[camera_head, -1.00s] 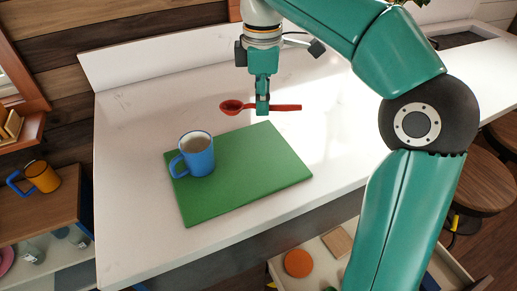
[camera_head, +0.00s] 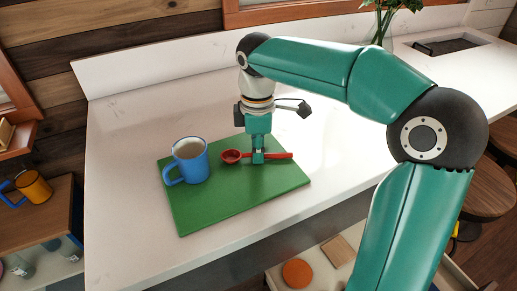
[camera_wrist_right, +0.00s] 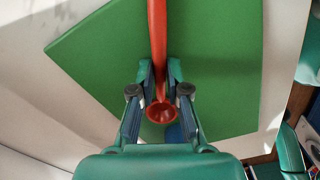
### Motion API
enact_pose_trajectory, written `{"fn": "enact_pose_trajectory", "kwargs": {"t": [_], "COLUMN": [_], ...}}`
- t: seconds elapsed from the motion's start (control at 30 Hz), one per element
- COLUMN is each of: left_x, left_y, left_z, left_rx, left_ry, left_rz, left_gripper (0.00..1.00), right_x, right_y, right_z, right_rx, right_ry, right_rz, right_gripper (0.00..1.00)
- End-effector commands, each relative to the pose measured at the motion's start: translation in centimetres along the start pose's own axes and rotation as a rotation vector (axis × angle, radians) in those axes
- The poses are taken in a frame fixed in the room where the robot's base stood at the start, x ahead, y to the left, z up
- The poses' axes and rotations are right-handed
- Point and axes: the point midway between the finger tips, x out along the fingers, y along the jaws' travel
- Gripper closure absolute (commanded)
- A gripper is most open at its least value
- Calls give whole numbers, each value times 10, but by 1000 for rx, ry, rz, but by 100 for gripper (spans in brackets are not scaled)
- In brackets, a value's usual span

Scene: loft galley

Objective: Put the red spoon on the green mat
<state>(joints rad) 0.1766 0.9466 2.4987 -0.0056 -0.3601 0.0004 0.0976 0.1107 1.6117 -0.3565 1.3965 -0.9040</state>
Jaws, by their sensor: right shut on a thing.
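The red spoon (camera_head: 279,156) is held by my right gripper (camera_head: 258,158) over the far right part of the green mat (camera_head: 220,208). Its bowl points left, towards the blue mug, and its handle points right. In the right wrist view the spoon (camera_wrist_right: 157,45) lies between the two fingers of the gripper (camera_wrist_right: 160,88), with the green mat (camera_wrist_right: 215,60) behind it. I cannot tell whether the spoon touches the mat. The blue mug (camera_head: 198,168) stands upright on the left part of the mat. My left gripper is not in view.
The white counter (camera_head: 125,150) is clear around the mat. An open drawer below the front edge holds an orange disc (camera_head: 298,273) and a wooden block (camera_head: 338,250). A yellow mug (camera_head: 34,186) stands on a lower shelf at the left. A plant (camera_head: 385,15) stands at the back.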

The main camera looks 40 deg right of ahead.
Motion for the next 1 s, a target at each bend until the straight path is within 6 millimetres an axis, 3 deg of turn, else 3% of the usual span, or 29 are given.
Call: {"fn": "enact_pose_trajectory", "kwargs": {"t": [0.17,0.2,0.33,0.77,1.0], "left_x": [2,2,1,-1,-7], "left_y": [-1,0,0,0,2], "left_z": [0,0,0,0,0], "left_rx": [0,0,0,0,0], "left_ry": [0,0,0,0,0], "left_rz": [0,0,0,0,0], "left_gripper": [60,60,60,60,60], "right_x": [3,2,2,-5,-44], "right_y": [0,0,0,0,1], "right_z": [0,0,0,-1,-2], "right_rx": [-1,-1,-1,-2,-3], "right_ry": [0,0,0,1,3], "right_rz": [0,0,0,2,4], "right_gripper": [100,80,58,58,58]}}
